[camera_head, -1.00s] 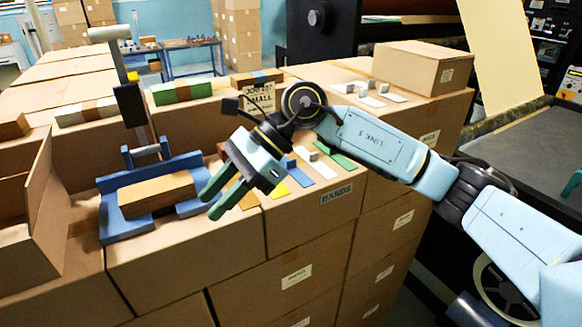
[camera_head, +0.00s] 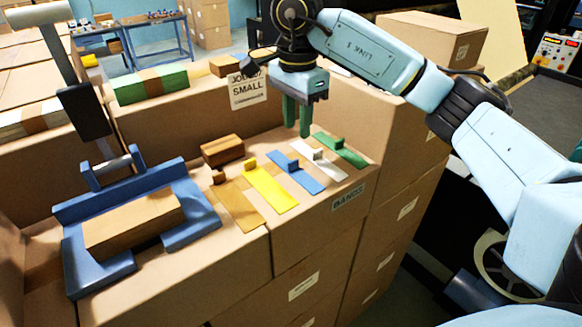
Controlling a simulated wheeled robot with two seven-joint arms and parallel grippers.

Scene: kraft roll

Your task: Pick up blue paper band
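The blue paper band (camera_head: 309,183) lies flat on the cardboard box top, with a small blue tab (camera_head: 293,165) standing on it. It is in a row between the yellow band (camera_head: 272,188) and the white band (camera_head: 327,171). My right gripper (camera_head: 298,128) points down above the far end of the blue band, with its green fingers apart and nothing between them. The fingers look clear of the band, though the exact height is hard to tell. My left gripper is not in view.
A brown band (camera_head: 240,207) and a green band (camera_head: 344,152) end the row. A small wooden block (camera_head: 223,150) lies behind it. A blue fixture (camera_head: 98,277) holding a brown block (camera_head: 133,222) stands to the left. A "SMALL" box (camera_head: 200,118) rises behind.

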